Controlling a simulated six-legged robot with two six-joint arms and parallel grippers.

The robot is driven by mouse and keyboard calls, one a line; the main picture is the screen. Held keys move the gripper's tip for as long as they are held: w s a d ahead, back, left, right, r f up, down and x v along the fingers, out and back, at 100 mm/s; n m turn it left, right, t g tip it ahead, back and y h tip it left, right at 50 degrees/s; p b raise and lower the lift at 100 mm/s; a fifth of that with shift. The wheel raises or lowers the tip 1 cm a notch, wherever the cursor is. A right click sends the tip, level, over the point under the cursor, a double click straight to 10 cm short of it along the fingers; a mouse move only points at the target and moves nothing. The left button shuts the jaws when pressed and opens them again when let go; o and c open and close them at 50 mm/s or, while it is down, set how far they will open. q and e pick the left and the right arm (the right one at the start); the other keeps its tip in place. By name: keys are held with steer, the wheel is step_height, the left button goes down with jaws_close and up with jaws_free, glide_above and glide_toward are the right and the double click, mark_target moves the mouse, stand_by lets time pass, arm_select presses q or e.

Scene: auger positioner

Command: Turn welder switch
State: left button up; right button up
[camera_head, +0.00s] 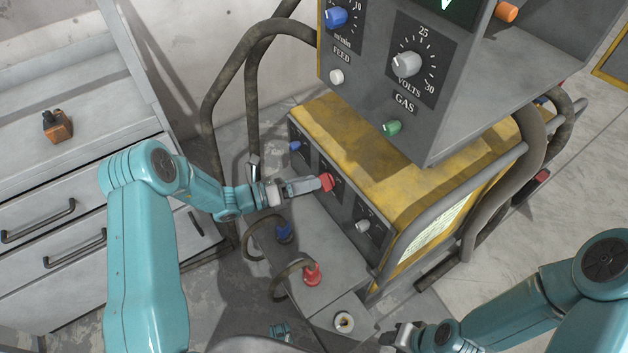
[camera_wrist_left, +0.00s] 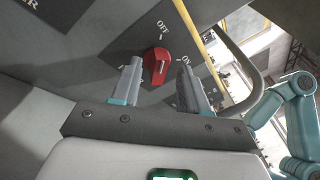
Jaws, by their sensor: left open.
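The welder switch is a red knob (camera_head: 327,181) on the dark front panel of the lower welder unit. In the left wrist view the red knob (camera_wrist_left: 160,66) sits below the OFF label, with the ON label to its right. My left gripper (camera_head: 312,184) is open at the knob in the head view. In the left wrist view its two fingers (camera_wrist_left: 160,74) stand on either side of the knob; I cannot tell whether they touch it. My right gripper (camera_head: 402,336) is at the bottom edge of the head view, and its jaws do not show clearly.
The upper welder box (camera_head: 400,90) with grey, blue and green knobs overhangs behind. A blue plug (camera_head: 284,232) and a red plug (camera_head: 312,274) with cables are in front of the panel. A grey drawer cabinet (camera_head: 60,200) stands left. Grey tubular rails (camera_head: 455,205) run along the right.

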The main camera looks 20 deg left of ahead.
arm_select(q)
steer(key=shift+x, duration=0.95)
jaws_close()
